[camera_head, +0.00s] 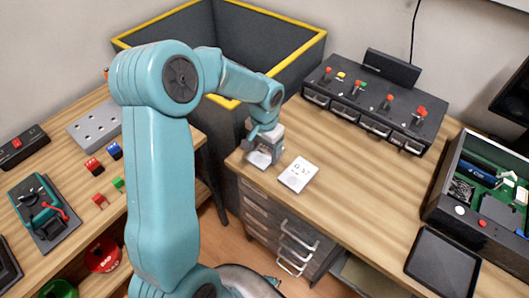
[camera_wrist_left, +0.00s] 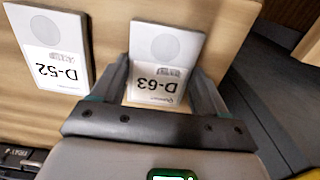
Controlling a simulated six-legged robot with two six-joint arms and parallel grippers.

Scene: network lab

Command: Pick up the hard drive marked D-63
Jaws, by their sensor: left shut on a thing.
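The hard drive marked D-63 (camera_wrist_left: 166,47) is a flat white and grey block with a round mark and a printed label. In the left wrist view it sits between the two fingers of my left gripper (camera_wrist_left: 161,80), which is shut on its sides. In the head view the left gripper (camera_head: 264,150) points down over this drive (camera_head: 258,160) near the table's left front corner and partly hides it. Whether the drive touches the table is hard to tell. My right gripper is not in view.
A second drive marked D-52 (camera_wrist_left: 52,45) lies beside it, to the right in the head view (camera_head: 298,174). A dark switch panel (camera_head: 372,112) stands behind. A yellow-rimmed dark bin (camera_head: 290,65) is beyond the table's left edge.

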